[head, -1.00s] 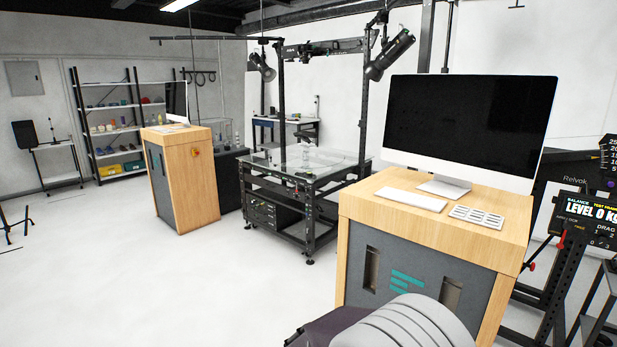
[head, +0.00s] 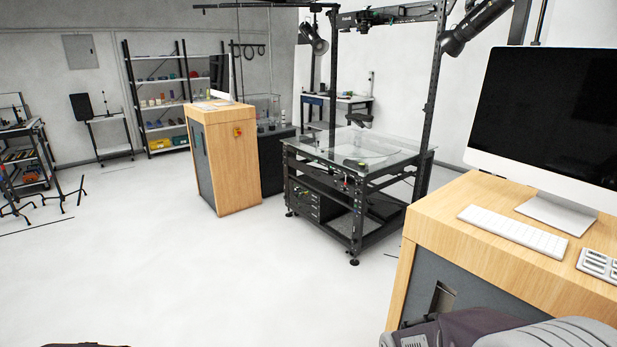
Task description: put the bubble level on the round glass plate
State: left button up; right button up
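The glass-topped turntable frame (head: 300,160) stands ahead, right of centre in the head view. The round glass plate (head: 372,147) shows faintly on its top. A small dark object (head: 355,163) lies near the front of the glass top; it is too small to tell what it is. I cannot make out the bubble level. Neither gripper is in view; only grey and dark parts that look like my arms show at the bottom edge.
A wooden cabinet with a monitor (head: 545,140) and keyboard (head: 512,232) stands close on the right. Another wooden cabinet (head: 225,160) is left of the turntable. Shelves (head: 160,105) stand at the back left. The white floor (head: 200,275) between is open.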

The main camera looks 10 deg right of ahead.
aim_at(341, 148)
jog(key=i+u, duration=0.1)
jog(key=i, duration=0.4)
jog(key=i+l+u, duration=0.15)
jog(key=i, duration=0.35)
jog(key=i+l+u, duration=0.1)
jog(key=i, duration=0.4)
jog(key=i+z, duration=0.2)
jog(key=i, duration=0.45)
jog(key=i+j+z, duration=0.25)
jog(key=i, duration=0.4)
jog(key=i+l+z, duration=0.15)
jog(key=i+z, duration=0.3)
jog(key=i+l+z, duration=0.1)
jog(key=i+z, duration=0.55)
jog(key=z, duration=0.2)
jog(key=i+l+u, duration=0.25)
jog(key=i, duration=0.2)
jog(key=i+l+u, duration=0.2)
jog(key=i, duration=0.2)
jog(key=i+l+u, duration=0.25)
jog(key=i, duration=0.2)
